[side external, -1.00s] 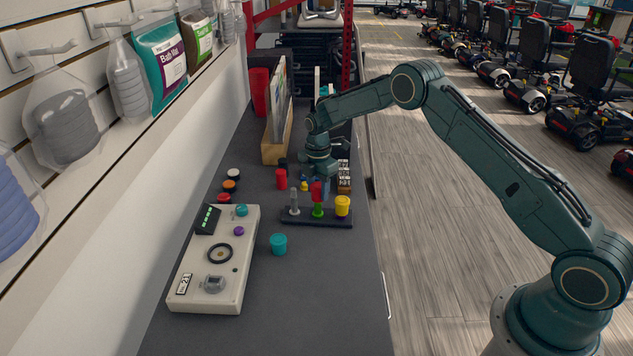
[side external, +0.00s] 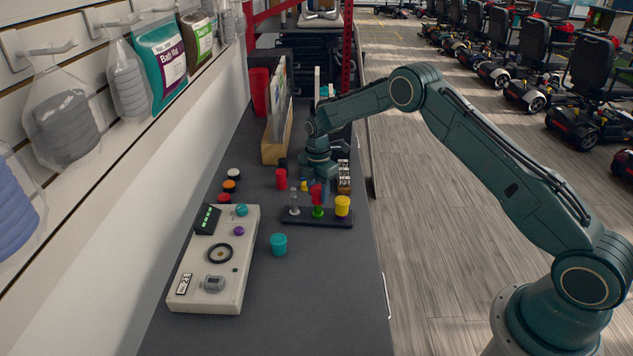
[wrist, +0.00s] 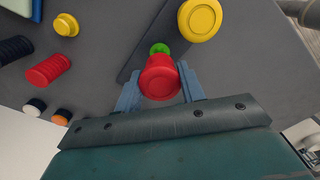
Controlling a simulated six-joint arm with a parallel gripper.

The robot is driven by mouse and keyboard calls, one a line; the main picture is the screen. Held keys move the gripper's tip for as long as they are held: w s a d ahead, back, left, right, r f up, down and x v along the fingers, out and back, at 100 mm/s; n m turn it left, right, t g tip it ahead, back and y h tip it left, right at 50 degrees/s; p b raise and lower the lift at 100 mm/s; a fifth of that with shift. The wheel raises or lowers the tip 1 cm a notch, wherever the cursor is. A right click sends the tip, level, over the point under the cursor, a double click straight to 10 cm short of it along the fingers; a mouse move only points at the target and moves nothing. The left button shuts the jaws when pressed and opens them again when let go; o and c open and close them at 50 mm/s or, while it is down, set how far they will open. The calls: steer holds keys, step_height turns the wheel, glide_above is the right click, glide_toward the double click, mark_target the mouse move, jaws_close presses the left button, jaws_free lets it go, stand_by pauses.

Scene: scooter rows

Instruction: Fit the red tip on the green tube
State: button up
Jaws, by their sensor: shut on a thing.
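The red tip (side external: 316,190) is between the fingers of my gripper (side external: 321,186), directly over the green tube (side external: 318,211). The green tube stands in the dark rack (side external: 335,221), between a grey tube (side external: 294,203) and a yellow-capped one (side external: 342,205). In the wrist view, my gripper (wrist: 160,92) is shut on the red tip (wrist: 158,80), and a bit of the green tube (wrist: 159,48) shows past its edge. Whether the tip touches the tube or how far it sits on it is hidden.
A red cylinder (side external: 281,179) and several coloured caps lie left of the rack. A teal cap (side external: 278,244) stands in front. A beige control panel (side external: 214,260) is at the front left. A wooden file holder (side external: 275,150) is behind. The counter's front right is clear.

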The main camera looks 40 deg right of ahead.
steer(key=shift+f, duration=1.1)
stand_by(1.2)
steer(key=o, duration=1.1)
steer(key=shift+c, duration=0.2)
steer(key=shift+o, duration=0.4)
steer(key=o, duration=0.3)
steer(key=shift+r, duration=0.1)
steer(key=shift+r, duration=2.9)
